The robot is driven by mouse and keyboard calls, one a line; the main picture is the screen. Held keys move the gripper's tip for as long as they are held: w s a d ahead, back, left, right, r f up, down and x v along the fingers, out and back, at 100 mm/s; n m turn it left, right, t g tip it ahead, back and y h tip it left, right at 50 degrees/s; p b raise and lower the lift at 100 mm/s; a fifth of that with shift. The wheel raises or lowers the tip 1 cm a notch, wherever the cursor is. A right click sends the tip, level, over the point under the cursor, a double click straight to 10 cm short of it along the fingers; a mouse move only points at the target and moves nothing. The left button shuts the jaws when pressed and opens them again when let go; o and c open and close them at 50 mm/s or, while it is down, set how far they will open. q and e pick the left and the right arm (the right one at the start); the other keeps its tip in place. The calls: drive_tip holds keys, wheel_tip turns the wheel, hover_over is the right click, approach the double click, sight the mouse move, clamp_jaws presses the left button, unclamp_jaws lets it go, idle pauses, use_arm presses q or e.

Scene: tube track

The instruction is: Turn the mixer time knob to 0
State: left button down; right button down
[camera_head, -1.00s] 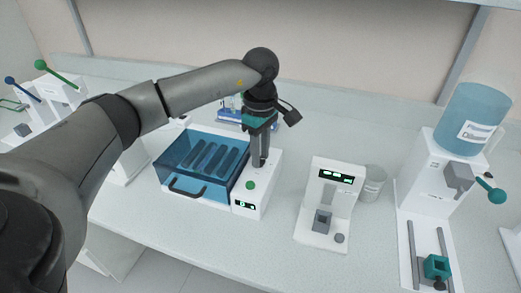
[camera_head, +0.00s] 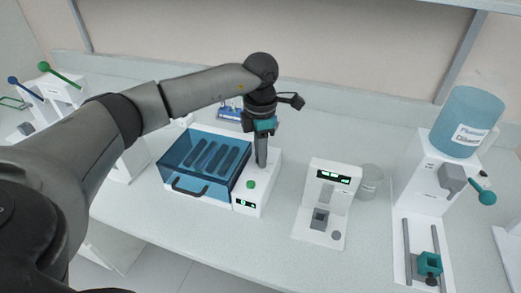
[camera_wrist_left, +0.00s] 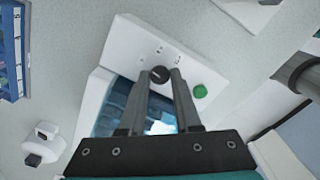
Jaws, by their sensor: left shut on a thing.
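The mixer is a white box with a clear blue lid (camera_head: 205,166) and a white control panel (camera_head: 266,180) on its right side. My left gripper (camera_head: 261,164) points down onto the top of that panel. In the left wrist view the small dark time knob (camera_wrist_left: 159,74) sits between my fingertips, with a pale pointer mark on it. The fingers are shut on it. Small marks are printed around the knob, too blurred to read. A green button (camera_wrist_left: 200,91) is beside it. In the head view the gripper hides the knob. My right gripper is not in view.
A small white device with a green display (camera_head: 333,177) stands right of the mixer, with a clear container (camera_head: 369,182) behind it. Further right is a dispenser with a blue bottle (camera_head: 466,122). A blue rack (camera_head: 232,113) is behind the mixer. The front counter is clear.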

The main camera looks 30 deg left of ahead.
use_arm(q)
drive_tip(key=shift+n, duration=1.1)
drive_tip(key=c, duration=0.6)
unclamp_jaws()
wheel_tip(320, 180, up, 15)
drive_tip(key=shift+r+p, duration=0.15)
drive_tip(key=shift+p, duration=0.4)
